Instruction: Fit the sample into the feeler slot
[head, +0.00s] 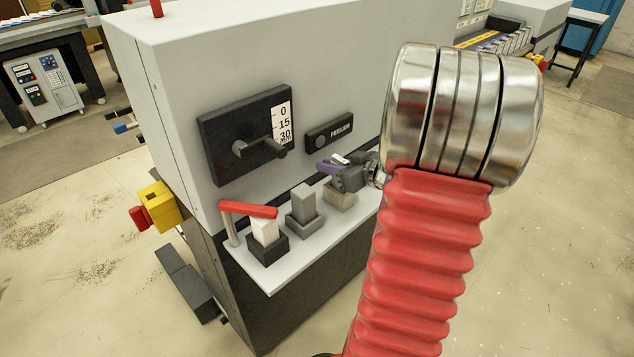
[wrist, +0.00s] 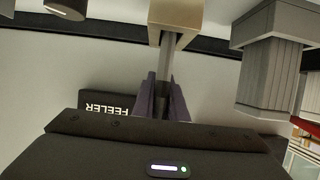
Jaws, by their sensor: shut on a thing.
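My gripper (head: 330,168) is in front of the machine, just above the beige holder (head: 340,197) on the shelf. In the wrist view its two purple fingers (wrist: 165,92) are shut on a thin grey strip, the sample (wrist: 166,60). The strip's far end meets the beige holder (wrist: 172,14); I cannot tell if it is still inside it. The black feeler block (head: 329,132), lettered FEELER, is on the machine face above and left of the gripper. It also shows in the wrist view (wrist: 105,104), partly hidden by the gripper body. Its slot is not clearly visible.
On the shelf (head: 268,283) stand a grey block in a grey holder (head: 304,203) and a white block in a black holder (head: 266,245) under a red lever (head: 248,209). A black scale panel (head: 230,118) with a protruding handle is left of the feeler block.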

